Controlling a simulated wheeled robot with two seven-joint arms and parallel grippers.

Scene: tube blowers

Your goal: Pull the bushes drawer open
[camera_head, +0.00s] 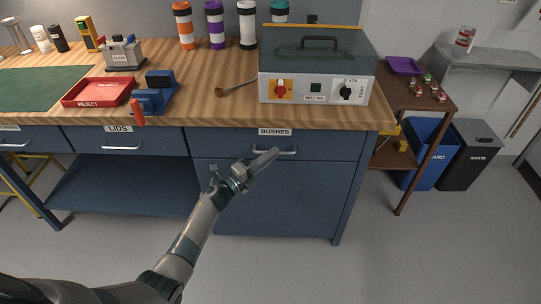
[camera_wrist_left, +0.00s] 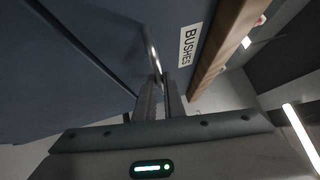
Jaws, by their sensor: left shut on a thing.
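The bushes drawer (camera_head: 225,145) is the blue front under the right part of the bench top, with a BUSHES label (camera_head: 275,132) above its bar handle (camera_head: 290,152). The drawer front looks about flush with the cabinet. The fingers hide part of the handle. My right gripper is in neither view.
A lids drawer (camera_head: 120,142) lies to the left, and a cabinet panel (camera_head: 285,200) lies below the bushes drawer. A lidded machine (camera_head: 318,65) stands on the bench above. A blue bin (camera_head: 425,150) is at right. The floor in front is clear.

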